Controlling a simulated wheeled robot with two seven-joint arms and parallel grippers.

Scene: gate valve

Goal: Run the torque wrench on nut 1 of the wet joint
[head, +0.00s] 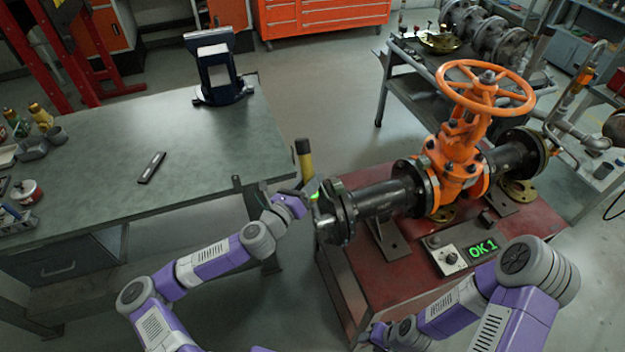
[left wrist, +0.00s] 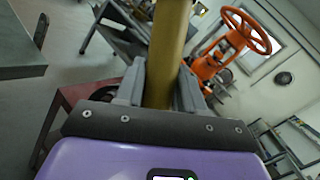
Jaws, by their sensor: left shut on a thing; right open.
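The torque wrench (head: 305,160) has a yellow handle with a dark end, pointing up. My left gripper (head: 310,190) is shut on it at the left end of the pipe. In the left wrist view the handle (left wrist: 168,55) stands between both fingers. A small green light shows by the grip. The wrench's lower end is beside the left pipe flange (head: 338,218); whether it sits on a nut is hidden. The orange gate valve (head: 460,155) stands in the pipe. My right gripper (head: 375,337) is low at the bottom edge, away from the pipe, its fingers barely visible.
A box (head: 465,255) on the red bench (head: 345,277) shows "OK 1" in green. A green-grey table (head: 205,150) at left carries a dark stand (head: 220,75), a small flat bar (head: 152,167) and containers. A cart (head: 400,85) stands behind the valve.

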